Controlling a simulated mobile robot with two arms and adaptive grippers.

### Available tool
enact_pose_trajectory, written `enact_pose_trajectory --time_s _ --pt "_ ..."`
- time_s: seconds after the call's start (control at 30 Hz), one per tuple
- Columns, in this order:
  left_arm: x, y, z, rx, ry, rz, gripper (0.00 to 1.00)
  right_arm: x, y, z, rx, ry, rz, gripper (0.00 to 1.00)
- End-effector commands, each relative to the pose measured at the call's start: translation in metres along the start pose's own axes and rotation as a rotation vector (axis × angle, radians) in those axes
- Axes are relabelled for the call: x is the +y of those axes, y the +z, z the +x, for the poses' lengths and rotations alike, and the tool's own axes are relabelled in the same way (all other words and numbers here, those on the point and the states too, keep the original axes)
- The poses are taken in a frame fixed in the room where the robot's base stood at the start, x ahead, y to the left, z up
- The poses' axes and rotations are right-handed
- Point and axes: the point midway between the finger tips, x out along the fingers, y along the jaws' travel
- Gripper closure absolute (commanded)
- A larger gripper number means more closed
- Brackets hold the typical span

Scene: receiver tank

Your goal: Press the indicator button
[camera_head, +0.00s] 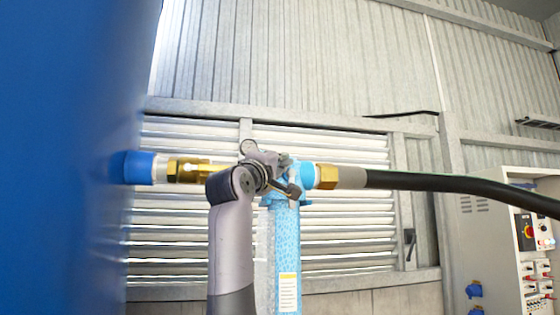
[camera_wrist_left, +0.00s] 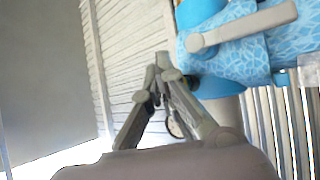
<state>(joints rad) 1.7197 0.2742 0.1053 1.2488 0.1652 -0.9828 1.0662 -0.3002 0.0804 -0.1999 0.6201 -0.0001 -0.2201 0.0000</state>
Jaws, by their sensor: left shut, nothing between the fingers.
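I cannot make out the indicator button for certain in either view. A light-blue patterned filter housing (camera_head: 287,240) stands upright in the middle of the head view, with a white label low on it. My left arm rises from below beside it. My left gripper (camera_head: 268,158) is at the housing's top and partly covers it. In the left wrist view the left gripper (camera_wrist_left: 162,65) has its fingertips together with nothing between them. The blue patterned body (camera_wrist_left: 240,55) with a grey lever (camera_wrist_left: 243,27) lies just right of the fingertips. My right gripper is not in view.
A large blue tank (camera_head: 65,160) fills the left side. A brass fitting (camera_head: 187,169) joins it to the housing's left. A black hose (camera_head: 440,184) runs off right. A control cabinet (camera_head: 500,240) with a red knob (camera_head: 526,231) stands at right. Louvres (camera_head: 350,230) are behind.

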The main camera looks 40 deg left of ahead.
Motion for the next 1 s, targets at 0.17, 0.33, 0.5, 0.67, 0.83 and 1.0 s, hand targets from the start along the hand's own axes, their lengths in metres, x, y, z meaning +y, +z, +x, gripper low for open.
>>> enact_pose_trajectory --time_s 0.17,0.33,0.5,0.67,0.83,1.0 --pt "0.002 0.002 -0.003 0.0 0.001 0.0 1.0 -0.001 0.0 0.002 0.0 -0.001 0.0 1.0" --pt "0.002 0.002 -0.003 0.0 0.001 0.0 1.0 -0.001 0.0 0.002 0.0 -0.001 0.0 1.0" --pt "0.006 0.008 -0.01 -0.002 0.003 -0.001 1.0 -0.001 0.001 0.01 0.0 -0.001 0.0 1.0" --pt "0.014 0.017 -0.022 -0.002 0.004 0.0 1.0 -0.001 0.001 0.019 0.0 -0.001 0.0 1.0" --pt "0.023 0.024 -0.033 -0.001 0.005 -0.001 1.0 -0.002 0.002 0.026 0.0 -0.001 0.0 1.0" --pt "0.027 0.027 -0.038 0.0 0.001 0.0 1.0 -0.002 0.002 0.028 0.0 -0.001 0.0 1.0"
